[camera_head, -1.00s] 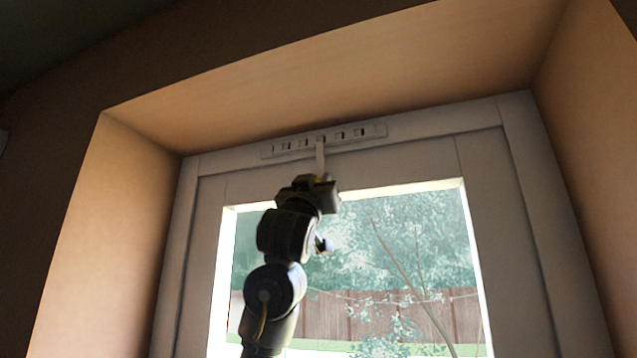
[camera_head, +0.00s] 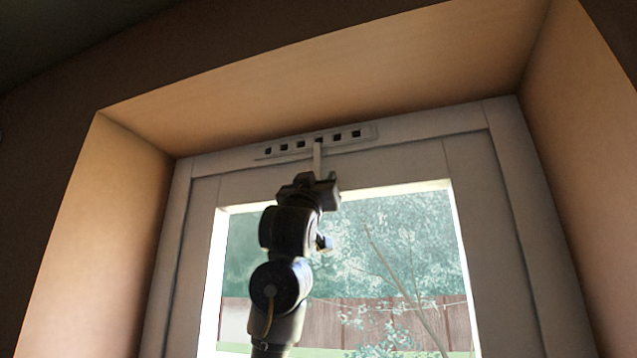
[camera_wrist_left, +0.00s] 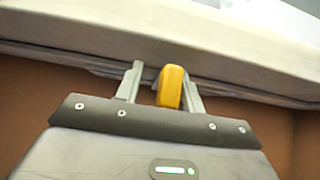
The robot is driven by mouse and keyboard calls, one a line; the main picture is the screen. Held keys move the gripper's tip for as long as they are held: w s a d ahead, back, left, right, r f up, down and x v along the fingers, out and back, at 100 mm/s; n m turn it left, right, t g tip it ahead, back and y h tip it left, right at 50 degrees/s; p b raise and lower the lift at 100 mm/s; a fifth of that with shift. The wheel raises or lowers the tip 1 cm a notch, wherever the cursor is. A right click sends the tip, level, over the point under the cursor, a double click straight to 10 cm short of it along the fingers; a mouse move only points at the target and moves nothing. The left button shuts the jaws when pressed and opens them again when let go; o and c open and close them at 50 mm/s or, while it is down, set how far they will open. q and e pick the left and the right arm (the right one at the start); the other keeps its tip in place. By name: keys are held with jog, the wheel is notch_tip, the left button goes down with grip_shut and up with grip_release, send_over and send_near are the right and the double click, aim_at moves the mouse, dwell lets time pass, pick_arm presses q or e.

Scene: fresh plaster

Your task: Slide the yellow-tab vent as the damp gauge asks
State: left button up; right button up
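The vent (camera_head: 372,131) is a pale strip on the top rail of the window frame, with a row of dark square slots. My left gripper (camera_head: 317,160) reaches up to its underside from below, near its middle. In the left wrist view the yellow tab (camera_wrist_left: 170,87) stands between the fingers of my left gripper (camera_wrist_left: 162,88). The tab is close against the right finger, with a gap to the left finger, so the gripper looks open around it. The tab is hidden in the head view. No damp gauge can be read here. My right gripper is not in view.
The window frame (camera_head: 470,200) sits in a deep plaster recess, with the recess ceiling (camera_head: 330,70) close above the vent. The glass (camera_head: 400,250) shows a fence and trees outside. A pale sliver at the far left edge is too cut off to identify.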

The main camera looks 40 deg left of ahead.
pick_arm(q)
jog(key=shift+s+a+f, duration=0.1)
jog(key=b+v, duration=0.7)
jog(key=v, duration=0.3)
jog(key=shift+s+f+b, duration=0.2)
jog(key=shift+f+b, duration=0.05)
jog(key=shift+b, duration=0.15)
